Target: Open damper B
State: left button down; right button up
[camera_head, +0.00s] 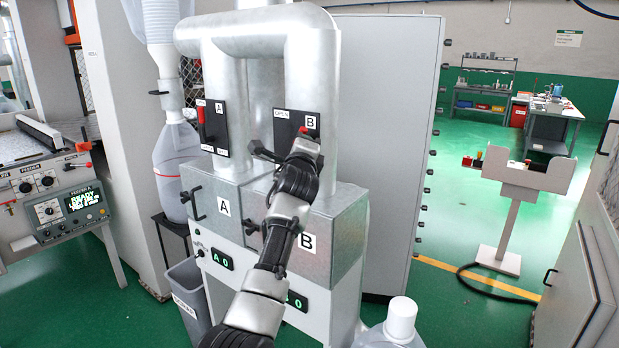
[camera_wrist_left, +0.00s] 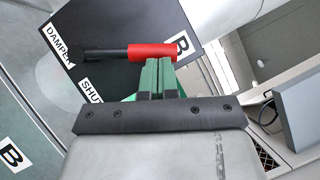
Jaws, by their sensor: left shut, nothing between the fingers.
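The damper B panel (camera_head: 282,127) is a black plate on the right vertical pipe, with an OPEN label and a B label. Its lever's red grip (camera_head: 306,130) shows just above my left gripper (camera_head: 306,140). In the left wrist view the lever's red grip (camera_wrist_left: 150,50) and dark rod lie across the panel (camera_wrist_left: 110,28), near DAMPER, SHUT and B labels. My left gripper's green fingers (camera_wrist_left: 158,66) are shut with nothing between them, tips right at the grip's lower edge. I cannot tell whether they touch it. My right gripper is not in view.
The damper A panel (camera_head: 212,129) with its red lever (camera_head: 201,116) stands to the left. Metal boxes marked A (camera_head: 222,205) and B (camera_head: 345,225) with black handles sit below the pipes. A white-capped container (camera_head: 401,318) stands at the front. A grey cabinet (camera_head: 385,150) is behind.

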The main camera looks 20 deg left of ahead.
pick_arm(q)
jog(key=shift+n+g, duration=0.3)
jog(key=shift+n, duration=0.2)
jog(key=shift+w+a+r+p, duration=0.25)
jog(key=shift+a+r+p, duration=0.2)
jog(key=shift+a, duration=0.15)
jog(key=shift+w+a+r+p, duration=0.2)
jog(key=shift+a+r+p, duration=0.15)
jog(key=shift+a+p, duration=0.25)
jog(key=shift+w+a+r+p, duration=0.25)
jog(key=shift+a+r+p, duration=0.15)
jog(key=shift+a, duration=0.25)
jog(key=shift+r, duration=0.1)
